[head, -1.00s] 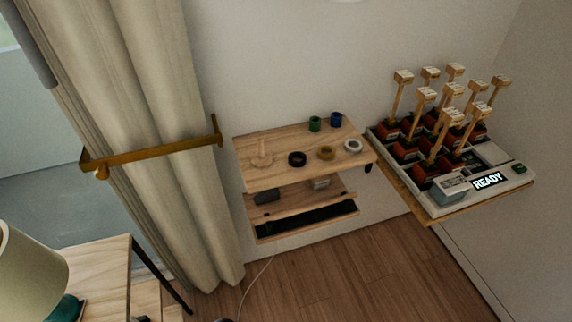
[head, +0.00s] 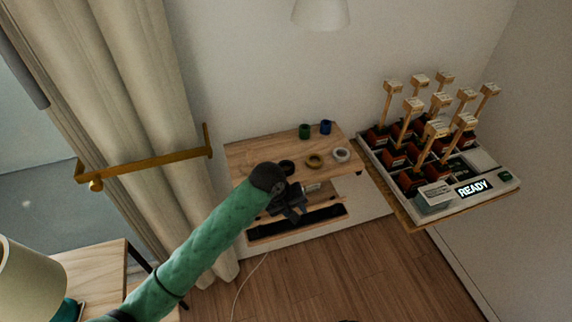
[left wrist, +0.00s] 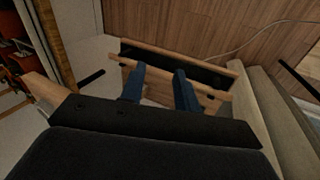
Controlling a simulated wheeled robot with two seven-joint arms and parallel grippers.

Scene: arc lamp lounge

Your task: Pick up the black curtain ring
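The black curtain ring (head: 287,167) lies on the top board of the small wooden wall shelf (head: 243,151), partly hidden behind my left wrist. My left gripper (head: 296,215) is dark and hangs in front of the shelf, below and nearer than the ring, with nothing visible in its grip. In the left wrist view its two blue fingers (left wrist: 158,88) stand apart over the lower shelf boards. I cannot make out the black ring in that view. My right gripper is not in view.
A tan ring (head: 314,161) and a white ring (head: 341,155) lie right of the black one. Green (head: 305,131) and blue (head: 326,127) cylinders stand behind. A curtain (head: 150,110) hangs left.

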